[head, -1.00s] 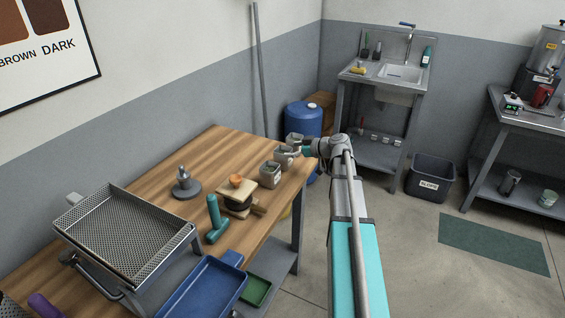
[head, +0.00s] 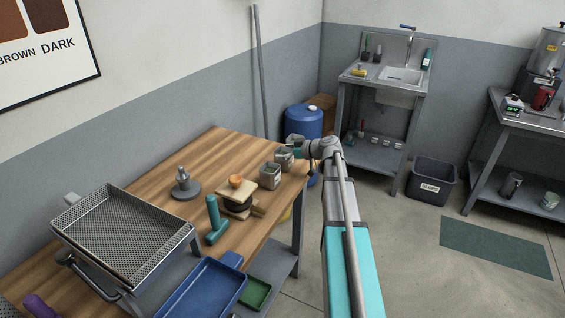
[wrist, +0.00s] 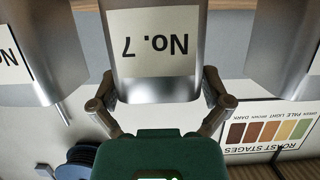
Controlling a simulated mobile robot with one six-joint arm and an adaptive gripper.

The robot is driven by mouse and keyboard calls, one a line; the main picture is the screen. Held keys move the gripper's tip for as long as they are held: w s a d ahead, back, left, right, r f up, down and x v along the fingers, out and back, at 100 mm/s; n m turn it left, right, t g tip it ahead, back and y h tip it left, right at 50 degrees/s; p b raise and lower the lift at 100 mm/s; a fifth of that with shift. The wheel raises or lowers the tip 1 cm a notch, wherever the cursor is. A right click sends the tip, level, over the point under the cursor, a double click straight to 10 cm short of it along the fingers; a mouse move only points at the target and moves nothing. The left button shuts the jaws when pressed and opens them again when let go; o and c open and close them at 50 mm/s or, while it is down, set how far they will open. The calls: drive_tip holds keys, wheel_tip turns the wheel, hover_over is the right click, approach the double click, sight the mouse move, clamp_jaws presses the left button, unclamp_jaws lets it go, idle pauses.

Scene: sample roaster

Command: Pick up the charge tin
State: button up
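A grey metal tin labelled "No. 7" (wrist: 155,50) fills the middle of the wrist view, its label upside down. My gripper (wrist: 158,82) is open, with one finger on each side of this tin; I cannot tell whether either finger touches it. In the head view my gripper (head: 296,152) is at the table's far right end, beside the middle tin (head: 284,157). A nearer tin (head: 271,175) stands clear of it. Neighbouring tins also show at the left (wrist: 40,50) and right (wrist: 280,50) of the wrist view. None of the labels I can read says "charge".
A blue barrel (head: 303,120) stands behind the table's end.

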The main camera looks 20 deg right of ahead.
drive_tip(key=c, duration=0.8)
drive_tip(key=shift+r, duration=0.15)
drive_tip(key=shift+c, duration=0.2)
wheel_tip(320, 180, up, 3)
drive_tip(key=p, duration=0.3)
drive_tip(key=s+d+r+p, duration=0.2)
drive_tip(key=s+r+p, duration=0.7)
drive_tip(key=s, duration=0.4)
drive_tip(key=shift+s+d+r+p, duration=0.15)
drive_tip(key=shift+s+r+p, duration=0.25)
drive_tip(key=shift+p, duration=0.1)
drive_tip(key=shift+f, duration=0.1)
